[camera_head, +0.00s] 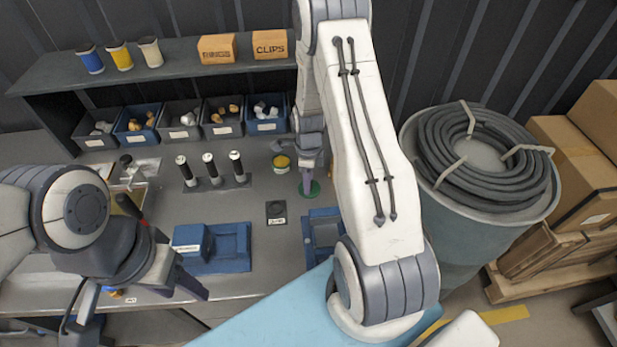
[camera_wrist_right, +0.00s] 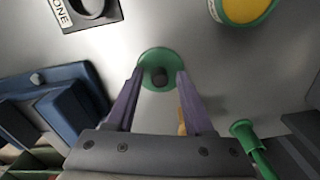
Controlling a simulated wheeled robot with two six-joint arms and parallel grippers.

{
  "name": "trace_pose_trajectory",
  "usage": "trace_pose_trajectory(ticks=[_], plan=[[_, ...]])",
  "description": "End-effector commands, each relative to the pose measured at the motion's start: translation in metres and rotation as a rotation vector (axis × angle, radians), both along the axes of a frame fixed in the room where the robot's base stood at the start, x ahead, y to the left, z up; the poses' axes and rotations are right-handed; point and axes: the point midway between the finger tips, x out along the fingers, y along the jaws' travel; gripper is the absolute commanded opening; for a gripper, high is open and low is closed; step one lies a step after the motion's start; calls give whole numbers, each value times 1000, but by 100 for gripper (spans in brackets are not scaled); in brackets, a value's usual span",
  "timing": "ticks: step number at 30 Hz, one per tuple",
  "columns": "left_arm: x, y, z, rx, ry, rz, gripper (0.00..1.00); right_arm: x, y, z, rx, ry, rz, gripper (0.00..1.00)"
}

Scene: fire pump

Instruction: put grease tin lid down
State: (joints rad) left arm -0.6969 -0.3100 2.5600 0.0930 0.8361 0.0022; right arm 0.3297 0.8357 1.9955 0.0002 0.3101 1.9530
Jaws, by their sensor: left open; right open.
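The grease tin lid is a green disc with a dark knob (camera_wrist_right: 147,57), flat on the grey bench; its green edge also shows in the head view (camera_head: 313,190). My right gripper (camera_wrist_right: 160,73) is open, with its fingers on either side of the knob and a gap to it. In the head view my right gripper (camera_head: 307,178) points down at the lid, partly covering it. The green grease tin with yellow grease (camera_head: 281,163) stands uncovered just left of it; it also shows in the wrist view (camera_wrist_right: 245,10). My left gripper (camera_head: 145,292) is open and empty near the bench's front edge.
Blue trays (camera_head: 232,248) lie on the front of the bench, with a small labelled dark block (camera_head: 276,211) behind. Several black-and-white posts (camera_head: 209,165) stand behind left. Parts bins (camera_head: 181,120) line the back. A hose coil on a drum (camera_head: 480,150) is right.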

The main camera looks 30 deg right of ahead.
Motion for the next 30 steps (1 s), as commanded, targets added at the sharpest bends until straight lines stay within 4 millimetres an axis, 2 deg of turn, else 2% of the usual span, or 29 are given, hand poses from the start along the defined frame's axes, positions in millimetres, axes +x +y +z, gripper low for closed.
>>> trace_pose_trajectory(ticks=[2,5,8,15,21,30], plan=[[0,0,4,0,0,0,55,0,0,5,-1,-1,0,53],[0,0,-2,0,0,0,55,1,0,11,-1,-3,0,53],[0,0,-7,0,0,0,55,2,0,27,-2,-6,0,53],[0,0,-19,0,0,-1,55,1,0,78,-2,-7,0,53],[0,0,-25,0,0,-1,55,1,0,110,-1,-3,0,53],[0,0,-26,0,0,-1,55,0,4,125,0,-1,21,53]])
